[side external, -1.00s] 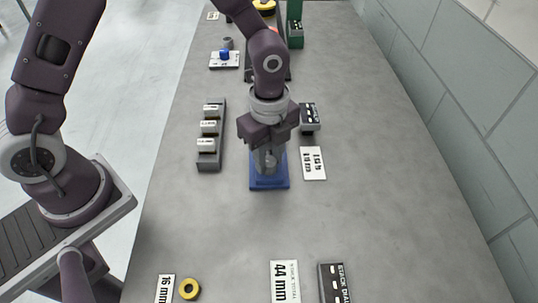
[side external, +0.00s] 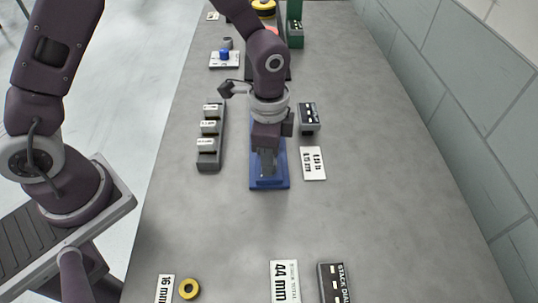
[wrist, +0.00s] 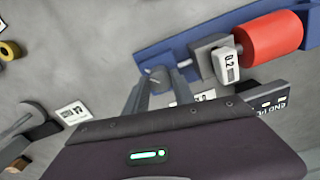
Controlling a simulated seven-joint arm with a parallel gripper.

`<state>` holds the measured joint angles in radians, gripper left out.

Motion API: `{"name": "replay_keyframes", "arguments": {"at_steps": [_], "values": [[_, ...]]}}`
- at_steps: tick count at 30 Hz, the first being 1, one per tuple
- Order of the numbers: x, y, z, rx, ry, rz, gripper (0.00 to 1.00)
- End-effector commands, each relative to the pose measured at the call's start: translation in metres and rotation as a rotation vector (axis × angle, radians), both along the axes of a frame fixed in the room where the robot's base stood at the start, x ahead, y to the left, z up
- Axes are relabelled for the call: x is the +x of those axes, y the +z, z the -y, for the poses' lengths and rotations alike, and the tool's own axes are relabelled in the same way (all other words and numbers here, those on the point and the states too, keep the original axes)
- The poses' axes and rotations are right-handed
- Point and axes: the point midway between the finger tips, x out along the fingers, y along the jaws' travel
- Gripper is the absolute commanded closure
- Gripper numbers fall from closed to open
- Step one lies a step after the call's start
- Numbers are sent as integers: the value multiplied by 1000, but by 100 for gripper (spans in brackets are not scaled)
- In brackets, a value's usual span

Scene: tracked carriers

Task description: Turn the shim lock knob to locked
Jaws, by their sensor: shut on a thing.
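A blue fixture (side external: 284,178) lies on the grey bench below my gripper (side external: 267,172). In the wrist view the fixture's blue base (wrist: 150,57) runs diagonally. My gripper's fingers (wrist: 155,84) are closed around a small grey knob (wrist: 157,72) near one end of that base. The fingers hide most of the knob, so I cannot read its lock position. On the same base sit a grey block with a white tag (wrist: 228,66) that appears to read 0.2 and a red cylinder (wrist: 270,38).
A grey rack (side external: 209,163) with several white labelled blocks stands left of the fixture. A white label card (side external: 313,163) and a dark display box (side external: 310,117) are on its right. A yellow ring (side external: 189,288) lies at the front.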

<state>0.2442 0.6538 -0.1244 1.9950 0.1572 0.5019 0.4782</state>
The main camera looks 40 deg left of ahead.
Motion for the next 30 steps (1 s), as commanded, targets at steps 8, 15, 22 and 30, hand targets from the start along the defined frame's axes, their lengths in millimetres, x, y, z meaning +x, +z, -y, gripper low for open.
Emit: {"name": "replay_keyframes", "arguments": {"at_steps": [8,15,22,30], "values": [[0,1,0,0,260,1,100],[0,1,0,0,472,2,100],[0,1,0,0,630,1,100],[0,1,0,0,739,1,100]]}}
